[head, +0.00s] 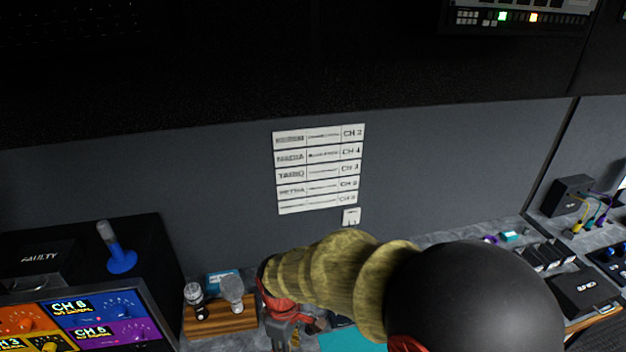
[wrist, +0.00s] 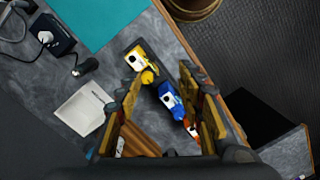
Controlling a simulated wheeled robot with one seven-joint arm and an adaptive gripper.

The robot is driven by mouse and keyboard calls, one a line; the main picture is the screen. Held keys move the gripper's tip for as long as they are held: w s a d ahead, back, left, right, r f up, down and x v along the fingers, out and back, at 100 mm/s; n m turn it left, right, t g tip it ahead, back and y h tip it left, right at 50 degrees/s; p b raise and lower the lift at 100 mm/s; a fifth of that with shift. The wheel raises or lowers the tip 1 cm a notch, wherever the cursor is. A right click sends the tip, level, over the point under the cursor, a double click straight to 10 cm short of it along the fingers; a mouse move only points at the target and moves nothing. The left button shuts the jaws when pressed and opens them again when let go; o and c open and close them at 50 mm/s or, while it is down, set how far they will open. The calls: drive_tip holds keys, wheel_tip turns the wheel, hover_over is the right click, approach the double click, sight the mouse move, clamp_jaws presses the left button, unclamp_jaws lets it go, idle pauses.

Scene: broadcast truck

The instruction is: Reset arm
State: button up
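My arm reaches across the head view from the lower right, in a yellowish ribbed sleeve with a black rounded joint. My gripper (head: 284,334) points down over the counter at the bottom of the head view, its tips cut off or hidden. In the wrist view my gripper (wrist: 162,76) has its two fingers well apart, with nothing held between them. Beyond the gap, a yellow-and-white item (wrist: 140,58) and a blue-and-white item (wrist: 171,100) lie on the counter below. An orange-and-white item (wrist: 193,131) is partly hidden by the right finger.
A wooden block (head: 222,318) with microphone-like items stands left of my gripper. The wall stands behind.

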drive_tip(key=s+d+r+m+t+b, duration=0.2)
drive_tip(key=s+d+r+m+b, duration=0.1)
drive_tip(key=d, duration=0.5)
drive_tip(key=s+d+r+m+t+b, duration=0.2)
drive_tip(key=s+d+r+m+b, duration=0.1)
drive_tip(key=d+m+b, duration=0.3)
drive_tip(key=s+d+r+m+t+b, duration=0.2)
drive_tip(key=s+d+r+m+b, duration=0.1)
drive_tip(key=d, duration=0.7)
drive_tip(key=s+m+b, duration=0.1)
drive_tip(key=b, duration=0.1)
drive_tip(key=shift+s+d+m+y+b, duration=0.15)
drive_tip(key=shift+d+m+y+b, duration=0.15)
drive_tip(key=shift+d+m+b, duration=0.1)
